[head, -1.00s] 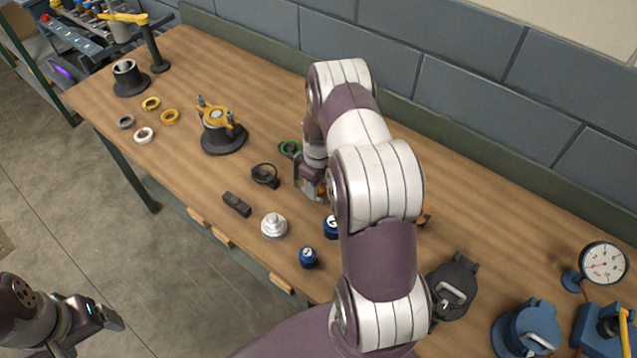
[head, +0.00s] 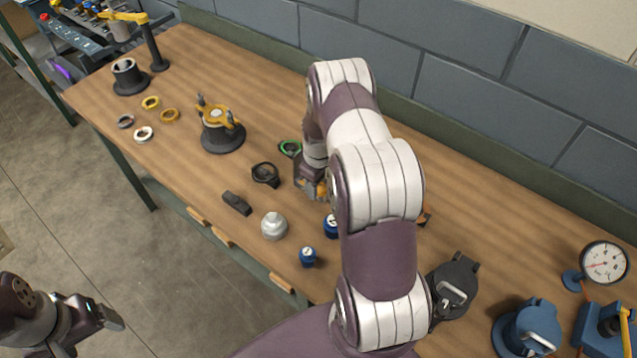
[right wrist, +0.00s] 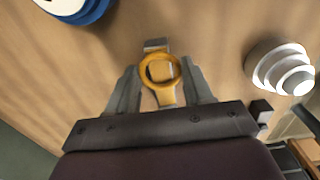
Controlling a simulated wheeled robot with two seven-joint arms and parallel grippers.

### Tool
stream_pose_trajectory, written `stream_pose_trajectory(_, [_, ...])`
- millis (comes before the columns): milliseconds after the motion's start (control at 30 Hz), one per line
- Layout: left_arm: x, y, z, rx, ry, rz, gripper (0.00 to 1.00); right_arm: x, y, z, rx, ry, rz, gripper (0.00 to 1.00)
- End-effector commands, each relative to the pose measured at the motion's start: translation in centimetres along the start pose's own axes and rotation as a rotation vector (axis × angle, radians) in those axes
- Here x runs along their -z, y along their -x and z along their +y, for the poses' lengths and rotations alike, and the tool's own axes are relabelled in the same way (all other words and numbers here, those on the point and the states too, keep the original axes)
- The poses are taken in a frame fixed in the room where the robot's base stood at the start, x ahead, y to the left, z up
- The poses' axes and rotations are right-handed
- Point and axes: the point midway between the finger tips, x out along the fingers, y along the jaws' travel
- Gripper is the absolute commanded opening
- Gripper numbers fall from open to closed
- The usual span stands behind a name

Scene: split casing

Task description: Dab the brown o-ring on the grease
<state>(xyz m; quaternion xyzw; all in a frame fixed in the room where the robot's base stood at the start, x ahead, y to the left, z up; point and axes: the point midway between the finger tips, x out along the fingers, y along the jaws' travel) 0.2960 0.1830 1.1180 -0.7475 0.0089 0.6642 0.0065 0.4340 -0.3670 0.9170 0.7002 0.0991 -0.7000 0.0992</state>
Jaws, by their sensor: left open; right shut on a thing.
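The ring shows open side up over the wooden bench. A small tan and grey piece (right wrist: 155,44) shows through and just beyond the ring; I cannot tell whether they touch. In the head view the right gripper (head: 312,188) is low over the bench, partly hidden by my arm. No grease can be clearly made out. My left gripper (head: 112,318) is open and empty, off the bench at lower left.
A fixture with a yellow top (head: 222,136) stands to the left.

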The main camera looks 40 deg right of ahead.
Motion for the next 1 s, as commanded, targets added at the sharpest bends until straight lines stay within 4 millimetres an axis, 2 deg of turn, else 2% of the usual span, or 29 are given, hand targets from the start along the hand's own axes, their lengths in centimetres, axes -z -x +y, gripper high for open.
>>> stream_pose_trajectory(533, [0.5, 4.5, 0.0, 0.000, 0.000, 0.000, 0.80, 0.0, 5.9, 0.0, -0.001, 0.000, 0.001, 0.23])
stream_pose_trajectory(1000, [0.5, 4.4, 0.0, 0.000, 0.000, 0.000, 0.80, 0.0, 5.9, 0.0, 0.000, 0.000, 0.000, 0.23])
